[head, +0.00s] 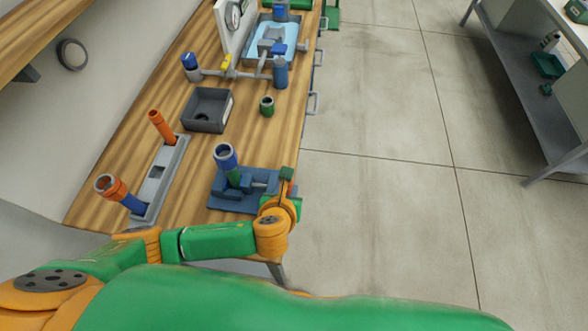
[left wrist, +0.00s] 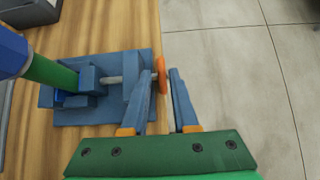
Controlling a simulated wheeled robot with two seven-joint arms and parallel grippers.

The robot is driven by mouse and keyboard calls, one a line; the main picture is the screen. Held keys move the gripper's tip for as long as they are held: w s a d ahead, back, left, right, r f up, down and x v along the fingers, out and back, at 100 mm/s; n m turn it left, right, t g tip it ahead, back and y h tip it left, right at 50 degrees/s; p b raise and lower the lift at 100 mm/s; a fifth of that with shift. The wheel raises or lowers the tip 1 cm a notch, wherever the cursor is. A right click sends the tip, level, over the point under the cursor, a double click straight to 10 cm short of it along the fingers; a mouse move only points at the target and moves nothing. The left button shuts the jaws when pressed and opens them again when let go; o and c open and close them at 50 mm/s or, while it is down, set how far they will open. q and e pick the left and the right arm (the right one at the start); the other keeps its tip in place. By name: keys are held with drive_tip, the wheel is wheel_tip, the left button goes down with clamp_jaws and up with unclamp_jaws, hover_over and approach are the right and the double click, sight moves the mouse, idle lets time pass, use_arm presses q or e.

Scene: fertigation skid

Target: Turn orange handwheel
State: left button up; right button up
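The orange handwheel (left wrist: 161,76) shows nearly edge-on in the left wrist view, at the end of a grey screw (left wrist: 115,81). The screw runs into a blue vise (left wrist: 136,73), which also shows in the head view (head: 222,198). A green and blue pipe piece (left wrist: 52,72) stands in the vise jaws. My left gripper (left wrist: 160,80) is open, with one blue finger on each side of the wheel. The right finger looks closer to the wheel; contact cannot be told. My right gripper is not in view.
The vise sits near the right edge of the wooden bench (head: 270,135). A grey rack (head: 158,182) with orange-topped pieces stands to its left. A dark grey bin (head: 207,110), a small green cup (head: 267,106) and pipework (head: 235,74) are farther back. Open floor lies right.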

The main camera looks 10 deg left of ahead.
use_arm(q)
drive_tip(key=shift+x, duration=3.45)
drive_tip(key=shift+d, duration=0.1)
drive_tip(key=shift+s, duration=0.1)
clamp_jaws()
